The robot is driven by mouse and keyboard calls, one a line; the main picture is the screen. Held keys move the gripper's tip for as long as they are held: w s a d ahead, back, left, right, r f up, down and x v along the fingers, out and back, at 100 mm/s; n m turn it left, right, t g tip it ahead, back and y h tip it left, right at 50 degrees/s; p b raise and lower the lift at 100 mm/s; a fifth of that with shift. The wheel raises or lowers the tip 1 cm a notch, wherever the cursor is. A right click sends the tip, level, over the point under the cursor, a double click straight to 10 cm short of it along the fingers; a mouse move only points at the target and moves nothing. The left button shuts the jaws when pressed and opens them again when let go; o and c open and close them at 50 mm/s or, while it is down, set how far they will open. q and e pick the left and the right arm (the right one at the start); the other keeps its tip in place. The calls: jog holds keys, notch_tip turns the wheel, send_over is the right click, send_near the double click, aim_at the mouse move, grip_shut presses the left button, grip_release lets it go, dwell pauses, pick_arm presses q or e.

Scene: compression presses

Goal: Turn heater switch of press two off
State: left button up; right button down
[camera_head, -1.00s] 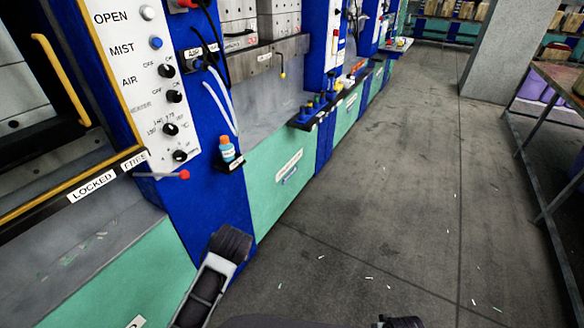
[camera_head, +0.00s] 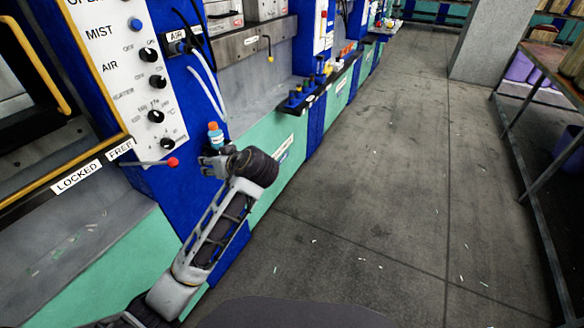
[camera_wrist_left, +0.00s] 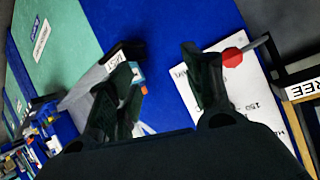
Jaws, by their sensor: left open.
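The heater switch (camera_head: 157,82) is a black rotary knob on the white control panel (camera_head: 108,45) of the nearest press, at the head view's left. It sits between the air knob (camera_head: 148,54) and a temperature dial (camera_head: 156,115). Its exact setting is too small to tell. My left gripper (camera_head: 208,164) is below and right of the panel, apart from the switch. In the left wrist view its fingers (camera_wrist_left: 163,75) are spread and empty, with blue press housing behind. Part of the panel (camera_wrist_left: 262,118) shows past the right finger. My right gripper is not in view.
A red-tipped lever (camera_head: 172,162) juts out below the panel; its red tip (camera_wrist_left: 232,57) shows near the right finger. A blue bottle (camera_head: 215,135) stands in a holder just beyond my gripper. Hoses hang above. Open floor (camera_head: 370,190) lies to the right.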

pick_arm(q)
notch_tip(320, 180, up, 10)
jog(key=w+n+y, duration=0.3)
jog(key=n, duration=0.1)
jog(key=n+y, duration=0.4)
jog(key=n, duration=0.1)
send_near(162, 83)
jog(key=v, duration=0.4)
jog(key=shift+w+d+r+g, duration=0.1)
jog(key=shift+w+r+g, duration=0.1)
jog(key=shift+r+g, duration=0.2)
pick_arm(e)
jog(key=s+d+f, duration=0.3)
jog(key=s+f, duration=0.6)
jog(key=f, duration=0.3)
pick_arm(q)
jog(key=shift+a, duration=0.2)
jog(key=shift+p+x, duration=0.45)
jog(key=shift+x, duration=6.3)
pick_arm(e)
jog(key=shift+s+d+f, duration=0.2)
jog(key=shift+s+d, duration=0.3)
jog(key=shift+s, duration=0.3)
pick_arm(q)
jog(key=shift+w+f, duration=0.1)
jog(key=c, duration=1)
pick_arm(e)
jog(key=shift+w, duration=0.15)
